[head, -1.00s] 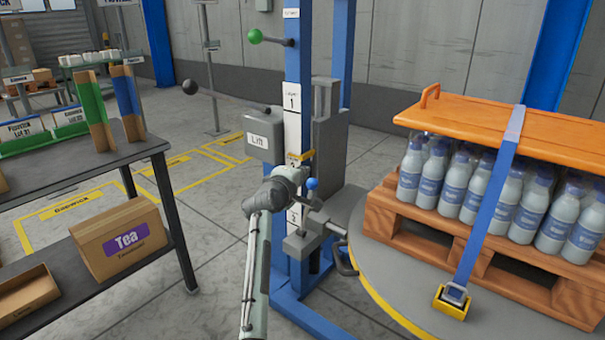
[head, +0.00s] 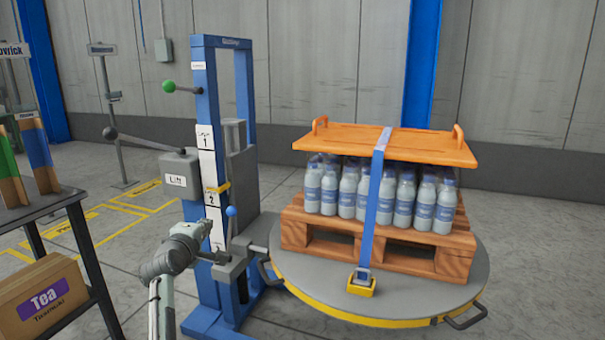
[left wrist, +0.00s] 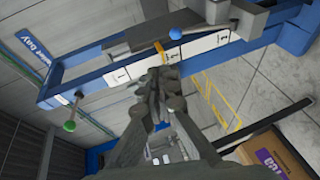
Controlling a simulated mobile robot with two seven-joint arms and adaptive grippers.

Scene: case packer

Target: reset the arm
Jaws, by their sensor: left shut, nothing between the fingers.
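My left gripper (head: 207,224) is in front of the blue lift column (head: 205,110), close to its white level labels. I cannot tell whether it touches the column. In the left wrist view its fingers (left wrist: 156,76) are together and empty, with the blue frame and labels beyond them. A small lever with a blue knob (head: 231,211) stands just right of the gripper. My right gripper is not in view.
A round turntable (head: 440,295) at the right bears a wooden pallet (head: 455,262) of bottles (head: 348,192) under an orange board (head: 340,138), with a blue strap (head: 376,195). Long levers with green (head: 169,86) and black knobs (head: 109,132) stick out from the lift.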

